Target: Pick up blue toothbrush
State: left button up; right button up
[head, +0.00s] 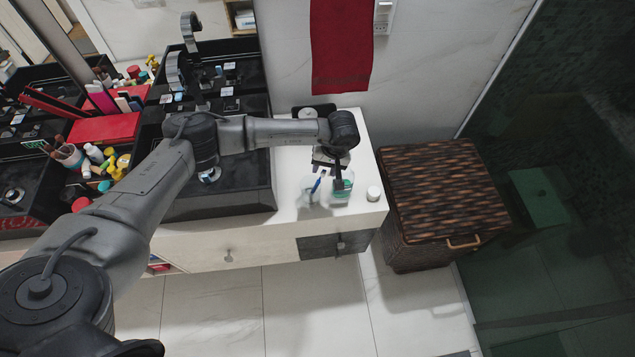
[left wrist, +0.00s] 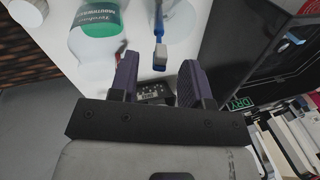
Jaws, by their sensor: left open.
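The blue toothbrush (head: 317,185) stands tilted in a clear cup (head: 308,195) near the right end of the white counter. In the left wrist view the toothbrush (left wrist: 159,40) has its head end between the fingertip lines of my left gripper (left wrist: 160,61). The jaws are open, with a finger on either side and gaps to the brush. In the head view my left gripper (head: 331,166) is over the cup and bottle, partly hiding them. My right gripper is not in view.
A green mouthwash bottle (head: 343,187) stands right beside the cup, close to my left gripper. A small white jar (head: 374,193) is to its right. A black vessel sink (head: 240,198) lies to the left. A wicker hamper (head: 440,185) stands right of the counter.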

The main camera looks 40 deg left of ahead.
aim_at(317, 184)
pick_arm(q)
jog(key=x, duration=0.3)
jog(key=shift+f, duration=0.3)
jog(key=shift+c, duration=0.2)
grip_shut()
